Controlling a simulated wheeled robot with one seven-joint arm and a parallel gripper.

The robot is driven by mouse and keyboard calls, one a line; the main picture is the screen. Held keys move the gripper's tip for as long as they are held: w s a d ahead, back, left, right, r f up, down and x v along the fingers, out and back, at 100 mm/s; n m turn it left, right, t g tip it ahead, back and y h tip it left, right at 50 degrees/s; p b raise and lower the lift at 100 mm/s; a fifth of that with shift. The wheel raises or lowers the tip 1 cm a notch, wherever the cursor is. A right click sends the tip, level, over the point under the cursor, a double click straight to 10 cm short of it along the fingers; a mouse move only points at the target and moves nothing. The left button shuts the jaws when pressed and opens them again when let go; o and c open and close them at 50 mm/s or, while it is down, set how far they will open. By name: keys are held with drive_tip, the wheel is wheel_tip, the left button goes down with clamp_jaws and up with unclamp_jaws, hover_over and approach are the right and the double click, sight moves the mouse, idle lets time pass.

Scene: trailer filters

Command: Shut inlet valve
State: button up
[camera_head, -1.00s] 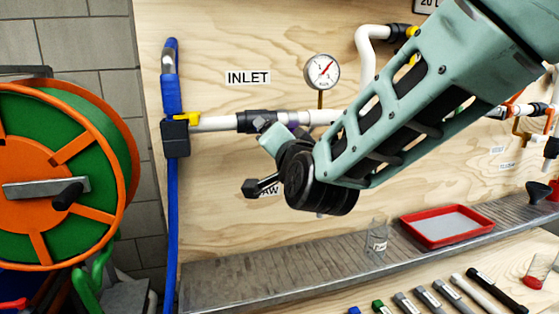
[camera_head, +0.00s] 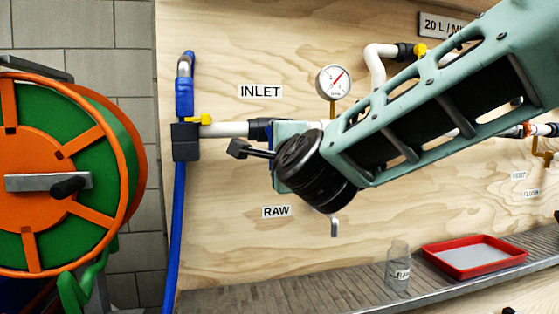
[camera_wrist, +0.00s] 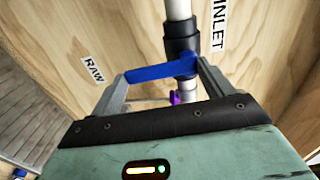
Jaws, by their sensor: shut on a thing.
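The inlet valve's blue lever handle (camera_wrist: 160,73) lies crosswise between my two fingers in the wrist view. My gripper (camera_wrist: 163,71) is shut on this handle, with one finger at each end of the visible blue part. The handle sits beside a dark pipe fitting (camera_wrist: 181,42) on the white pipe, by the INLET label (camera_wrist: 218,25). In the head view my wrist and forearm cover the valve and my fingertips. The INLET label (camera_head: 261,91) and the white inlet pipe (camera_head: 225,129) show to the upper left of my wrist. A small purple part (camera_wrist: 175,97) shows below the handle.
A pressure gauge (camera_head: 333,82) stands above the pipe, close to my forearm. A blue hose (camera_head: 174,230) with a yellow lever (camera_head: 199,119) is at the left. A bottle (camera_head: 398,270) and a red tray (camera_head: 474,256) stand on the shelf below. A hose reel (camera_head: 60,180) is far left.

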idle(0.5)
drive_tip(key=o, duration=1.3)
drive_tip(key=shift+o, duration=0.2)
drive_tip(key=p+v, duration=0.1)
drive_tip(key=v, duration=1.6)
drive_tip(key=shift+s, duration=0.25)
